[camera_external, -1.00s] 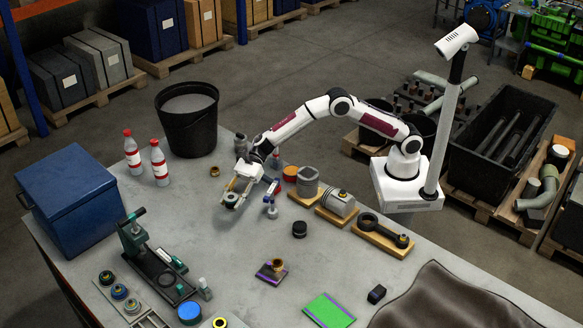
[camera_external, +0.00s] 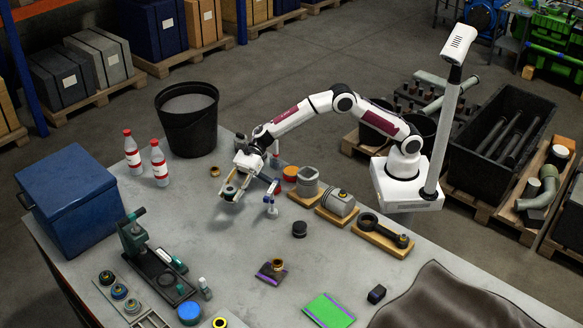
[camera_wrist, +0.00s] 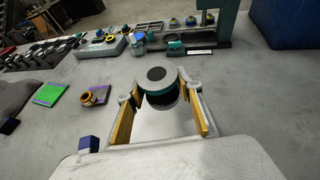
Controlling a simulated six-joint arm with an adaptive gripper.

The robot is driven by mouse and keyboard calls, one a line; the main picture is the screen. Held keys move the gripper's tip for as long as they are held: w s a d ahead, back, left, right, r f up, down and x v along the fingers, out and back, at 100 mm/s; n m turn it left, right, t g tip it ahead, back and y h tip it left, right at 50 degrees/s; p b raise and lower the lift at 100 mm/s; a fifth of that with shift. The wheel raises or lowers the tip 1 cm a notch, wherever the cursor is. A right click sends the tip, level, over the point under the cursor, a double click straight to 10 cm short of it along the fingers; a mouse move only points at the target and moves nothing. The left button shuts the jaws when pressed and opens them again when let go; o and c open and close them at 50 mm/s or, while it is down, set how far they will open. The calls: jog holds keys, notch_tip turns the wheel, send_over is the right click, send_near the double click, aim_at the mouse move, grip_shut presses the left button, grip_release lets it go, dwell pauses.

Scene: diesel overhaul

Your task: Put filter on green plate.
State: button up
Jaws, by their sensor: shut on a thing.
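The filter (camera_wrist: 161,86), a short dark cylinder with a grey top and a teal band, sits between the fingertips of my gripper (camera_wrist: 160,92) in the wrist view. My gripper (camera_external: 232,188) is shut on it, over the left middle of the bench in the external view, where the filter (camera_external: 230,192) is small and partly hidden. I cannot tell its exact height above the bench. The green plate (camera_external: 328,311) with purple edges lies flat and empty near the bench's front. It also shows at the left in the wrist view (camera_wrist: 48,94).
A purple plate with a brass bushing (camera_external: 277,265) lies left of the green plate. A black round part (camera_external: 299,229) and a small blue-topped stand (camera_external: 271,207) are right of my gripper. A green press (camera_external: 150,255) stands at left. A black block (camera_external: 376,294) sits right of the plate.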

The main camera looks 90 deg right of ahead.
jog(key=shift+s+a+r, duration=0.1)
jog(key=shift+a+r, duration=0.15)
jog(key=shift+r, duration=0.35)
jog(key=shift+s+a+r, duration=0.1)
jog(key=shift+a+r, duration=0.1)
jog(key=shift+r, duration=0.4)
jog(key=s+a+n+g+y, duration=0.1)
jog(key=s+a, duration=0.5)
jog(key=a, duration=0.7)
jog(key=n+g, duration=0.3)
send_over(329, 307)
notch_tip(329, 307, down, 2)
jog(key=shift+f+y, duration=0.5)
jog(key=shift+f, duration=1.1)
jog(key=shift+f, duration=3.1)
